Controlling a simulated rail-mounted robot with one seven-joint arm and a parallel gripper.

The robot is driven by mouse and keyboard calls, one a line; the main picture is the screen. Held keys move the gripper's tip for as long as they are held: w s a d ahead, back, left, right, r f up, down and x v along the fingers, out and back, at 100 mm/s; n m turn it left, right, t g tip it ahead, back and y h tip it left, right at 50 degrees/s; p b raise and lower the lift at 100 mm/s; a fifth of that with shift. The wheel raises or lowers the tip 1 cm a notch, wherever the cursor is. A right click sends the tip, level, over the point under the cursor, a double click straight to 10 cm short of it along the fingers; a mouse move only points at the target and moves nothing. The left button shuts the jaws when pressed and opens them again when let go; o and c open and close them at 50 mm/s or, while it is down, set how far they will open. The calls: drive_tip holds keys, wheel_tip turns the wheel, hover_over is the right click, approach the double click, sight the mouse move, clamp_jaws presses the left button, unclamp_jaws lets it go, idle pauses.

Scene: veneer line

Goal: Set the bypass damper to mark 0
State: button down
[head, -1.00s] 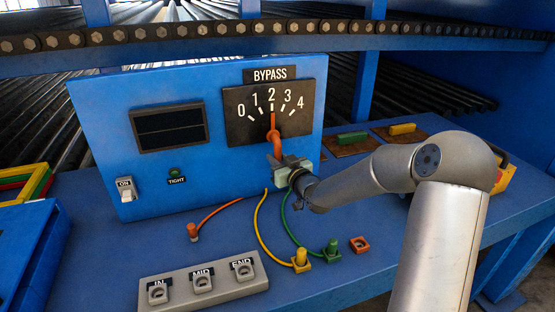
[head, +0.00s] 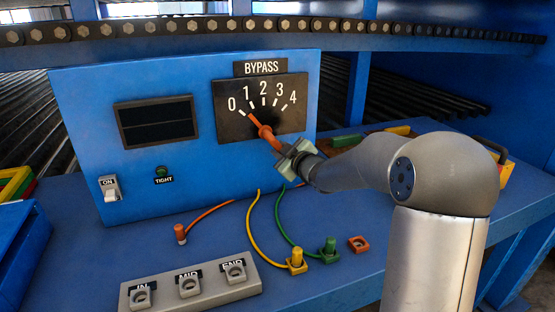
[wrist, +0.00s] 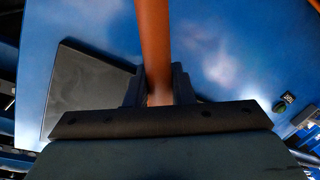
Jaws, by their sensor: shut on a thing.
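The bypass dial (head: 285,115) is a black plate with white marks 0 to 4 on a blue panel. Its orange lever (head: 267,132) is tilted, with the upper tip pointing up and left, between marks 0 and 1. My gripper (head: 286,153) is shut on the lever's lower end, below and right of the pivot. In the wrist view the orange lever (wrist: 153,40) runs upward from between the two dark fingers (wrist: 158,88). The gripper hides the lever's lower end in the head view.
The panel (head: 80,100) also carries a dark display (head: 156,122), an ON switch (head: 109,188) and a TIGHT lamp (head: 162,171). Orange, yellow and green cables lie in front, near a grey socket block (head: 215,285). Bare bench lies at the front right.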

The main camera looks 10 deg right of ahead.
drive_tip(key=shift+d+r+n+b, duration=0.2)
drive_tip(key=shift+d+n+b, duration=0.15)
drive_tip(key=shift+n, duration=0.35)
drive_tip(key=c, duration=1.3)
unclamp_jaws()
drive_tip(key=v, duration=1.7)
drive_tip(key=shift+s+a+r, duration=0.15)
drive_tip(key=shift+s, duration=0.1)
drive_tip(key=shift+h, duration=0.3)
